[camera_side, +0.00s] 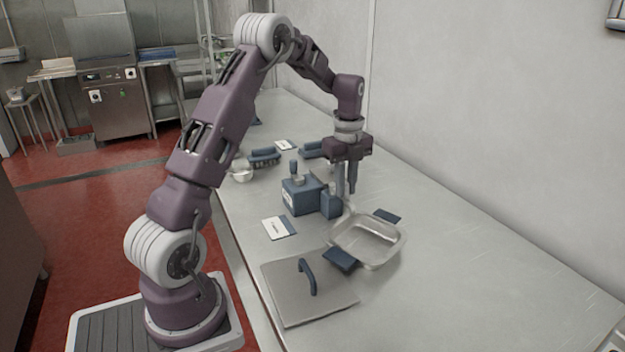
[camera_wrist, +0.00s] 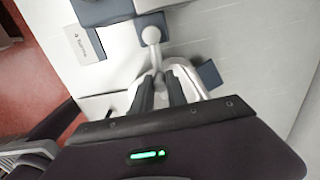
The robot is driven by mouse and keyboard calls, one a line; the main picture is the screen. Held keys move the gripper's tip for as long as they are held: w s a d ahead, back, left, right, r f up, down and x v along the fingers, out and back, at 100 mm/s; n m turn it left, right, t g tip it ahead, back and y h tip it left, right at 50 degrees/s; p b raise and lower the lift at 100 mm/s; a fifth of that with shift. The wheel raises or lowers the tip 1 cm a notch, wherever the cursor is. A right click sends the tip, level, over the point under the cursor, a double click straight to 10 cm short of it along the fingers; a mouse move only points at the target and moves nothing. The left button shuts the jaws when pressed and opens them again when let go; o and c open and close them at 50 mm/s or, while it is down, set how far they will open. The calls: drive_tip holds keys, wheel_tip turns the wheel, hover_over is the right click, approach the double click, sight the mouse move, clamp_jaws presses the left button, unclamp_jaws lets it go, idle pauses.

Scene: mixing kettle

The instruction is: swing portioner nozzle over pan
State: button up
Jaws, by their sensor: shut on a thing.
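The portioner is a blue box unit (camera_side: 302,196) with a smaller blue block (camera_side: 331,205) beside it, on the steel table. In the wrist view, its pale nozzle (camera_wrist: 152,50) runs from a round pivot down between my fingers. My gripper (camera_side: 350,190) points down beside the portioner, behind the pan's far left corner. It also shows in the wrist view (camera_wrist: 160,80), shut on the nozzle. The square steel pan (camera_side: 367,240) stands in front of the portioner; in the wrist view it (camera_wrist: 207,93) is partly hidden behind my fingers. The nozzle's tip is hard to make out.
Blue pads (camera_side: 340,259) (camera_side: 387,216) lie at two sides of the pan. A flat lid (camera_side: 325,300) with a blue handle lies in front. A label card (camera_side: 279,228) lies left. A small bowl (camera_side: 242,173) stands farther back. The table's right is clear.

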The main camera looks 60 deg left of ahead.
drive_tip(key=o, duration=0.6)
drive_tip(key=shift+r, duration=7)
